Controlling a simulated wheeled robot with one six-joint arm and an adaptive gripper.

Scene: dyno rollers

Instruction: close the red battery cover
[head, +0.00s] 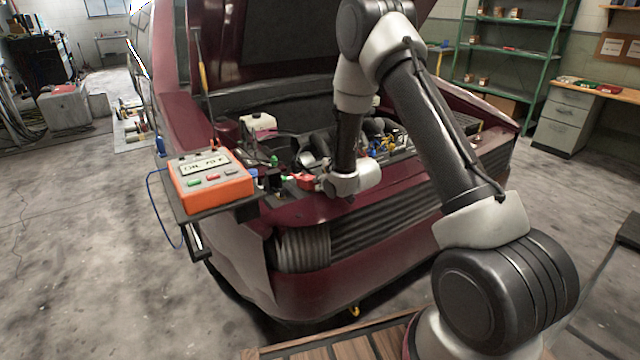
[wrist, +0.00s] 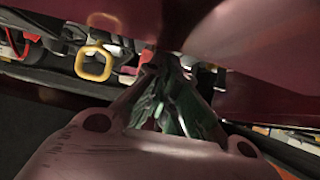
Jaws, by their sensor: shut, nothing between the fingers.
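A small red piece, which looks like the battery cover (head: 303,181), shows in the head view at the front left of the engine bay, just left of my wrist. Whether it stands open or lies shut is too small to tell. A red patch also shows in the wrist view near the fingertips, but I cannot tell if it is the same piece. My gripper (wrist: 157,65) is shut and empty in the wrist view, its fingers converging below a dark red body panel. In the head view my wrist hides most of the gripper, and contact with the cover cannot be told.
The raised hood (head: 290,35) stands over the engine bay. An orange tester (head: 215,188) sits on a shelf at the car's left front corner, with a blue cable hanging. A yellow ring handle (wrist: 93,64) is left of the fingers. Open floor lies left of the car.

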